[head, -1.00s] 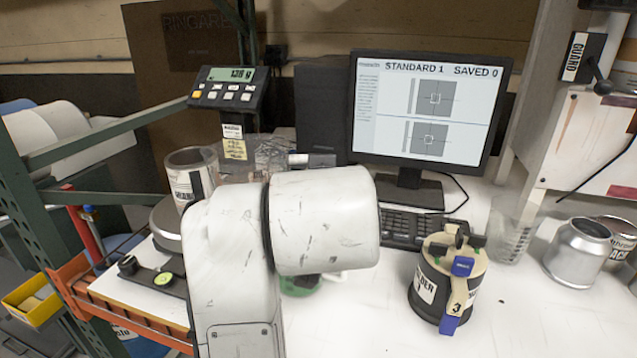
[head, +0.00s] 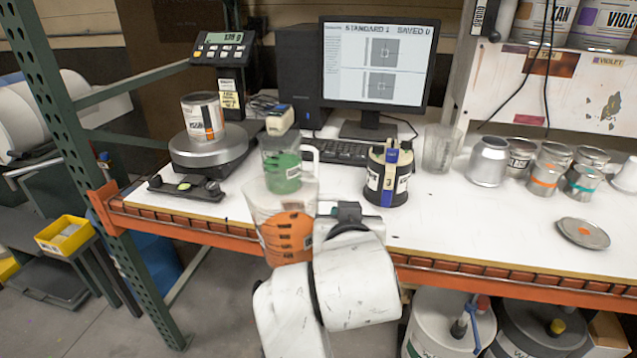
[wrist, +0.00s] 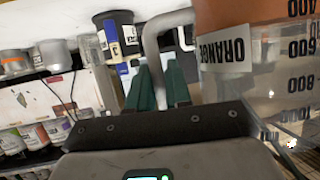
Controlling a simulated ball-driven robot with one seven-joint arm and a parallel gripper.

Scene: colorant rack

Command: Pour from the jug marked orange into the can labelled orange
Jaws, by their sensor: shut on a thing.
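A clear jug (head: 279,226) with orange liquid and a dark volume scale is near the front bench edge in the head view. In the wrist view the jug (wrist: 262,75) shows an ORANGE label, and its pale handle (wrist: 153,38) reaches between my green fingers. My gripper (wrist: 160,85) is shut on that handle. The jug looks close to upright, above or in front of the edge; I cannot tell its exact height. A can (head: 202,117) with an orange patch on its label stands on the round scale (head: 210,148), left of and behind the jug. Its wording is not readable.
A jug with green content (head: 283,172) stands just behind the held jug. A black pot (head: 388,176) and a clear beaker (head: 440,149) stand to the right. Several small tins and a silver bottle (head: 488,161) are farther right. The front right bench is mostly clear.

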